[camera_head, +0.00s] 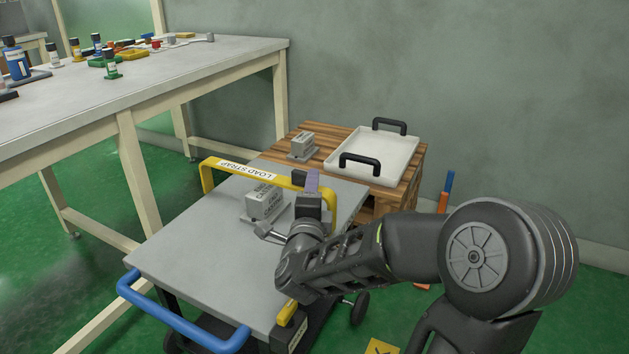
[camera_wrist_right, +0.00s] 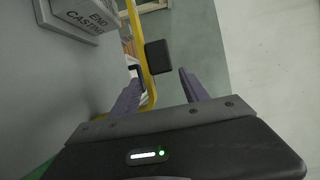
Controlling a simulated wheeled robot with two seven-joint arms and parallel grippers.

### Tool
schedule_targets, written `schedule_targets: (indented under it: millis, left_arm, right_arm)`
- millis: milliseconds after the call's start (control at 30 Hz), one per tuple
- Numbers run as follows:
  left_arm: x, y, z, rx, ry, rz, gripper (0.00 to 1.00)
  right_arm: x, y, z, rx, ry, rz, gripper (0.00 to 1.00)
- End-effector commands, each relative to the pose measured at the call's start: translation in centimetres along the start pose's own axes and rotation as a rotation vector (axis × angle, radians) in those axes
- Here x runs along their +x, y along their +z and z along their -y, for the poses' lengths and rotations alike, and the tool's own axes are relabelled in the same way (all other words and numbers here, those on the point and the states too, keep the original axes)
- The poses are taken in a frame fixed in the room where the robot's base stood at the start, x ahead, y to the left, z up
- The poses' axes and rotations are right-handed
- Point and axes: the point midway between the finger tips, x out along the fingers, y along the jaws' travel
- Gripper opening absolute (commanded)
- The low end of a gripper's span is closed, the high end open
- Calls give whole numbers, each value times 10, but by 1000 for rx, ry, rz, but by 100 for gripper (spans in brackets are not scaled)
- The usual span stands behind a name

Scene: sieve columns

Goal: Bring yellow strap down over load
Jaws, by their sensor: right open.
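The yellow strap (camera_head: 240,169), labelled LOAD STRAP, is a rigid bar standing raised across the grey cart top. The load, a grey end casting (camera_head: 264,203), sits on the cart beside and below the bar. In the right wrist view the strap (camera_wrist_right: 150,80) runs down near the left finger, and a black block (camera_wrist_right: 158,57) at the strap shows just beyond the fingertips. The casting (camera_wrist_right: 88,12) is at upper left there. My right gripper (camera_head: 310,184) is open at the strap's right end; its fingers (camera_wrist_right: 158,77) also show in the wrist view. My left gripper is out of view.
The cart (camera_head: 190,240) has a blue push handle (camera_head: 180,318) at the front. Behind it a wooden pallet stack (camera_head: 388,198) holds a white tray (camera_head: 377,155) with black handles and another grey block (camera_head: 302,145). A long workbench (camera_head: 130,90) with bottles stands at left.

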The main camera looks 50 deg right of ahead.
Motion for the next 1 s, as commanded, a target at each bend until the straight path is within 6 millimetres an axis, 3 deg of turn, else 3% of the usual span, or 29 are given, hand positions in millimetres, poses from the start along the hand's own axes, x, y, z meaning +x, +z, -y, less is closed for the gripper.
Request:
schedule_targets:
  millis: [67, 133, 300, 1000]
  left_arm:
    - [-7, 1, -3, 0, -1, 1, 69]
    - [5, 1, 2, 0, 0, 0, 69]
    - [10, -1, 4, -1, 2, 0, 69]
    - [10, -1, 4, -1, 2, -1, 69]
  right_arm:
    - [-15, 0, 3, 1, 1, 2, 54]
    - [-24, 0, -3, 6, -3, 1, 54]
    - [-38, -1, -1, 3, -2, 1, 54]
    - [-40, -1, 0, 0, 0, 1, 54]
